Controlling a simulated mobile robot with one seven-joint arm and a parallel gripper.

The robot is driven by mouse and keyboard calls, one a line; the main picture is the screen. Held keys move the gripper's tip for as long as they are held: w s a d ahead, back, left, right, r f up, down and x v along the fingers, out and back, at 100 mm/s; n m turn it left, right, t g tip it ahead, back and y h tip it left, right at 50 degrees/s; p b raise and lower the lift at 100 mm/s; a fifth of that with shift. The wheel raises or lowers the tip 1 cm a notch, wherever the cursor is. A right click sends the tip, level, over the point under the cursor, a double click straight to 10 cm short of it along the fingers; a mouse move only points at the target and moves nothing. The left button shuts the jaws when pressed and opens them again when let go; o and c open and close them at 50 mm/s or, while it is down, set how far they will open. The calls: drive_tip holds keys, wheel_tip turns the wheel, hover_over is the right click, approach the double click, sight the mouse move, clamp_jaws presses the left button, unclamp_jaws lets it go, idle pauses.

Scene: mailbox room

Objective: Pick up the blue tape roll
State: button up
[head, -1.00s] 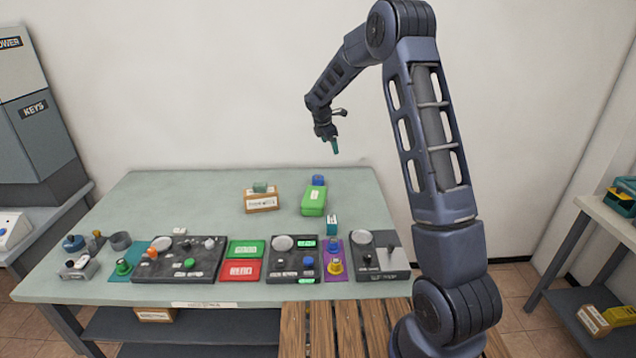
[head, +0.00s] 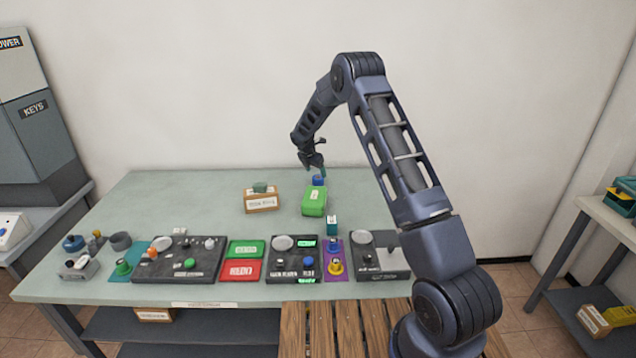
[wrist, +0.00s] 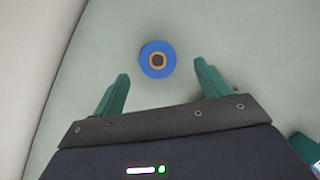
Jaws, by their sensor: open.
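The blue tape roll (head: 318,180) stands on the pale green table near its back edge, just behind a green box. In the wrist view the blue tape roll (wrist: 158,59) shows from above as a blue ring with a tan and dark centre. My gripper (head: 313,170) is close above the roll in the head view. In the wrist view my gripper (wrist: 160,82) has its two teal fingers spread wide and empty. The roll lies ahead of the fingertips, roughly centred between them.
The green box (head: 314,202) stands right in front of the roll. A cardboard box with a green item on top (head: 261,201) is to the left. Control panels (head: 180,258) and small objects line the table's front. The wall is close behind the table (head: 160,205).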

sight(318, 177)
drive_tip(key=shift+x, duration=3.05)
drive_tip(key=shift+w+a+r, duration=0.1)
drive_tip(key=c, duration=1.1)
